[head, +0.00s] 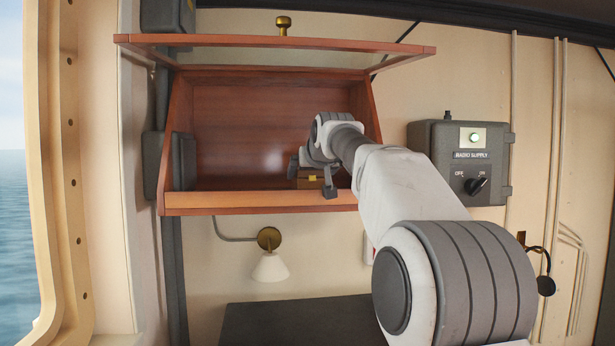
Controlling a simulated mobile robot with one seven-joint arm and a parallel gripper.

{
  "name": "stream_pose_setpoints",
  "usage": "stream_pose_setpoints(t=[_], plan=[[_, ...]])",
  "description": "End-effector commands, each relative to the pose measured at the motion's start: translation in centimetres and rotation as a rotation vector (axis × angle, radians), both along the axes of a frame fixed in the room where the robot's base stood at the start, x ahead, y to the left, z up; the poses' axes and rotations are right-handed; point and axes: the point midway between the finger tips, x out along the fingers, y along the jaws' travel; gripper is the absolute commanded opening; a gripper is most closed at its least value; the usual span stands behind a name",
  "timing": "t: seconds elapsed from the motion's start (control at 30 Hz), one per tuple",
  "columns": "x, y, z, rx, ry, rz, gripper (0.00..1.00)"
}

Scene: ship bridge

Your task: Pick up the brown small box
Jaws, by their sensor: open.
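The brown small box (309,183), with a yellow patch on its upper part, sits low inside an open wooden wall cabinet (260,200). My gripper (312,188) is at the cabinet's front opening, its dark fingers spread apart. One finger shows to the left of the box and the other in front of its right side. The gripper is open, and I cannot tell whether the fingers touch the box. My gripper and wrist hide part of the box's top and right side.
The cabinet's raised door (280,42) stands above the opening, and its front lip runs below. A dark object (183,161) stands at the cabinet's left. A radio supply unit (462,160) is on the wall at right. A lamp (270,265) hangs below.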

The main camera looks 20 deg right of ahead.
Motion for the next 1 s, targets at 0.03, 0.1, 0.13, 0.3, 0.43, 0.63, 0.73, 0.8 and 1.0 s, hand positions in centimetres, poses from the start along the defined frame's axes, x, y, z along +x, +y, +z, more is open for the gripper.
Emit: stream_pose_setpoints(t=[0.03, 0.1, 0.13, 0.3, 0.43, 0.63, 0.73, 0.8, 1.0], plan=[[0.09, 0.00, -0.04, 0.000, 0.000, 0.000, 1.00], [0.08, 0.00, -0.08, 0.000, 0.000, 0.000, 1.00], [0.07, 0.00, -0.07, 0.000, 0.000, 0.000, 1.00], [0.04, -0.01, -0.07, 0.000, 0.000, 0.000, 0.82], [0.03, -0.02, -0.07, 0.000, 0.000, 0.000, 0.59], [0.02, -0.02, -0.05, -0.001, 0.000, -0.001, 0.23], [0.01, -0.01, 0.05, -0.002, -0.002, -0.001, 0.16], [0.01, -0.01, 0.05, -0.002, -0.002, -0.001, 0.16], [-0.08, 0.02, 0.24, -0.001, -0.003, 0.000, 0.16]])
